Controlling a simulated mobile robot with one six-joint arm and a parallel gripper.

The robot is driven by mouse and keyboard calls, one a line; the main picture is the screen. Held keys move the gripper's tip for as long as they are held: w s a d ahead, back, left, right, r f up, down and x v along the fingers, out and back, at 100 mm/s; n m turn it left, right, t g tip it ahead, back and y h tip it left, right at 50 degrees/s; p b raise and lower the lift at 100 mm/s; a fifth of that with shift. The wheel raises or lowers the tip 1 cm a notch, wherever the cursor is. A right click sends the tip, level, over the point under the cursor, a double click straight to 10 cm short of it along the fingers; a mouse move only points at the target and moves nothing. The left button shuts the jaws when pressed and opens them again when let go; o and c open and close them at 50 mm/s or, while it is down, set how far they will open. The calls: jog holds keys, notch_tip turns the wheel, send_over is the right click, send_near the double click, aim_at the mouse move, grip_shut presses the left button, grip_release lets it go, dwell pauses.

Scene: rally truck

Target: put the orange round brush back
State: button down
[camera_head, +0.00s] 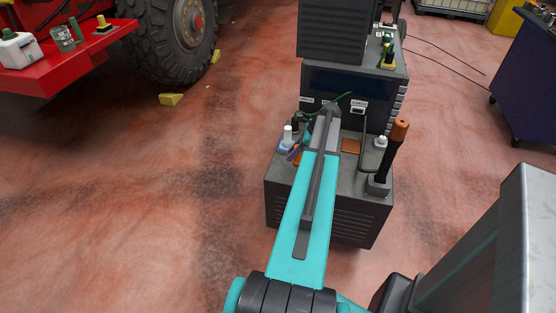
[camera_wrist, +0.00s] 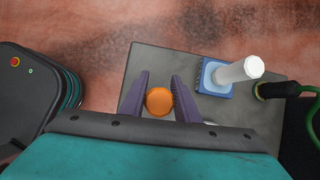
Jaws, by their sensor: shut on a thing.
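The orange round brush (camera_wrist: 159,101) shows in the wrist view as an orange disc seen from above, between the two purple fingers of my gripper (camera_wrist: 160,80). My gripper is shut on it. Below it is the grey top of a cabinet (camera_wrist: 148,62); I cannot tell whether the brush touches that top. In the head view my teal arm reaches over the cabinet (camera_head: 330,215), and my gripper (camera_head: 294,153) is at its left edge, with a bit of orange beside it. The rest of the brush is hidden.
A white piece in a blue base (camera_wrist: 216,78) stands close right of my gripper. A black plug with a green cable (camera_wrist: 278,89) lies beyond it. A tall black handle with an orange top (camera_head: 399,130) stands at the cabinet's right. An orange-brown square (camera_head: 351,146) lies on top.

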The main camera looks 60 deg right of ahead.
jog(key=w+a, duration=0.3)
jog(key=w, duration=0.2)
jog(key=shift+a+f+p, duration=0.3)
jog(key=shift+p, duration=0.05)
jog(key=shift+f, duration=0.1)
jog(key=shift+f, duration=1.65)
jog(key=shift+f, duration=0.1)
jog(key=c, duration=1.4)
grip_release()
jog(key=shift+o, duration=0.2)
jog(key=v, duration=1.2)
jog(key=shift+b, duration=0.35)
